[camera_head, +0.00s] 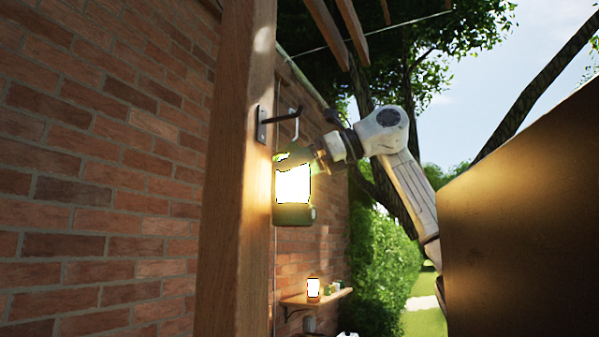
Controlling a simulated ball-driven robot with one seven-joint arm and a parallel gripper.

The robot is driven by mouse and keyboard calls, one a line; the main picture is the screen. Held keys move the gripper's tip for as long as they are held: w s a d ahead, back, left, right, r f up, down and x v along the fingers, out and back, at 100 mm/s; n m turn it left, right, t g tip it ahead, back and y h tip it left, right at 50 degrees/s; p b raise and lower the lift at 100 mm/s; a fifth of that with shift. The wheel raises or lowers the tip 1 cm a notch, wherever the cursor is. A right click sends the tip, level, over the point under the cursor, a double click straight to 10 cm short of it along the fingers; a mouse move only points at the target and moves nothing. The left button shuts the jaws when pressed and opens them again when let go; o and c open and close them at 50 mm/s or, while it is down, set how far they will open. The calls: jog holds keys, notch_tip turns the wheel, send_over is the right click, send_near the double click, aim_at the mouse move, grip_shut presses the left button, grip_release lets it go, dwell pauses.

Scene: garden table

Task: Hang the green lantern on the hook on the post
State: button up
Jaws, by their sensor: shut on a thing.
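The green lantern (293,214) hangs upright beside the wooden post, its middle glowing white. A pale handle loop (296,122) rises above its top. The dark hook (281,117) sticks out to the right from a plate on the post (236,190). The loop's top is at the hook's outer end in the picture; I cannot tell whether it rests on the hook. My gripper (316,159) comes from the right and is shut on the lantern's upper part. The fingertips are partly lost in the glare.
A brick wall (110,150) fills the left. A small wooden shelf (318,298) below holds a lit lantern (313,290) and small items. A large brown panel (525,220) blocks the lower right. A hedge (382,262) stands behind my arm.

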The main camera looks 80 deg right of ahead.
jog(key=shift+w+a+f+b, duration=0.25)
jog(key=shift+a+f, duration=0.1)
jog(key=shift+a, duration=0.45)
jog(key=shift+w+a+f+b, duration=0.1)
jog(key=shift+a+f+b, duration=0.1)
jog(key=shift+a+f, duration=0.4)
jog(key=shift+w+a+f+b, duration=0.15)
jog(key=shift+w+a+b, duration=0.1)
jog(key=shift+a, duration=0.7)
jog(key=o, duration=1.3)
jog(key=b+v, duration=0.1)
jog(key=v, duration=1)
jog(key=shift+d, duration=0.1)
